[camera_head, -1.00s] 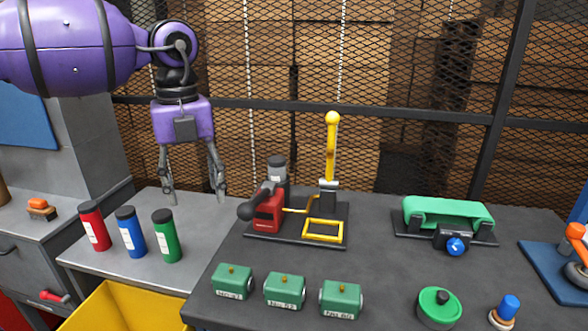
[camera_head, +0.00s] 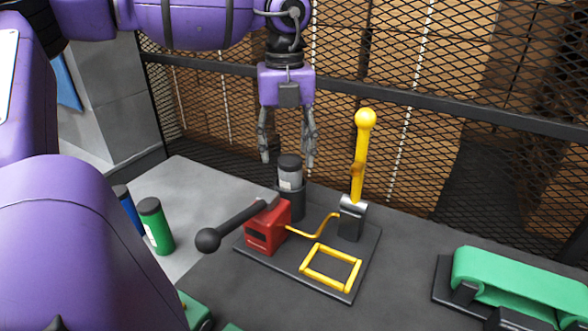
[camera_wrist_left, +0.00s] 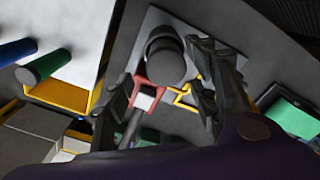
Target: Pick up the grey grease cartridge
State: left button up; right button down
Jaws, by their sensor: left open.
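The grey grease cartridge (camera_head: 290,174) has a black cap and a pale label. It stands upright in a dark holder behind the red pump block (camera_head: 268,228) on the black base plate (camera_head: 340,290). My left gripper (camera_head: 287,163) is open, pointing down, with its fingertips close to the cartridge's cap in the head view. My right gripper is not in view.
A yellow lever (camera_head: 361,160) with a ball top stands right of the cartridge. A black-knobbed handle (camera_head: 232,226) juts left from the pump. Green (camera_head: 156,226) and blue (camera_head: 126,207) cartridges stand at left. A green belt unit (camera_head: 515,285) is at right, and a mesh fence stands behind.

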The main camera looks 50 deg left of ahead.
aim_at(288, 159)
pick_arm(q)
notch_tip(288, 159, down, 5)
jog(key=shift+w+f, duration=0.1)
jog(key=shift+w, duration=0.05)
jog(key=c, duration=1.3)
